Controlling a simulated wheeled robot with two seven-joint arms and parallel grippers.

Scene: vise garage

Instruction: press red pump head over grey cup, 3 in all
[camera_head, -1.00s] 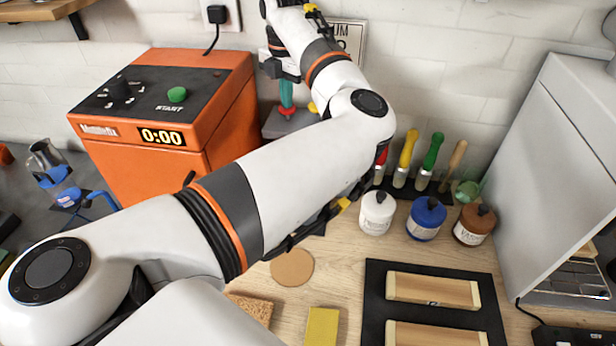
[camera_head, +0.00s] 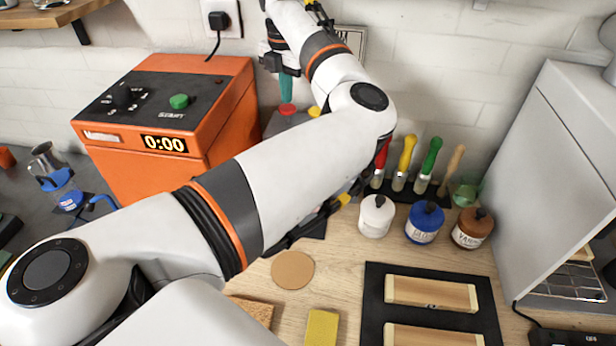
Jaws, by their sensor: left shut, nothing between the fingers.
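My left gripper (camera_head: 287,98) is at the back, beside the orange machine. Its narrow teal fingers are shut and point down, empty between them. Their tips are right at the top of the red pump head (camera_head: 287,109) and seem to touch it. A yellow pump head (camera_head: 314,111) stands just right of it. Both are on a grey stand (camera_head: 279,124) partly hidden by my left arm. I cannot make out the grey cup; my arm covers the area in front of the pumps. My right gripper is not in view.
An orange machine (camera_head: 225,120) reading 0:00 stands left of the pumps. White (camera_head: 376,218), blue (camera_head: 424,225) and brown (camera_head: 472,230) jars stand right of my arm, before several brushes (camera_head: 429,165). A black mat with wooden blocks (camera_head: 432,293) lies in front. A grey cabinet (camera_head: 560,170) bounds the right.

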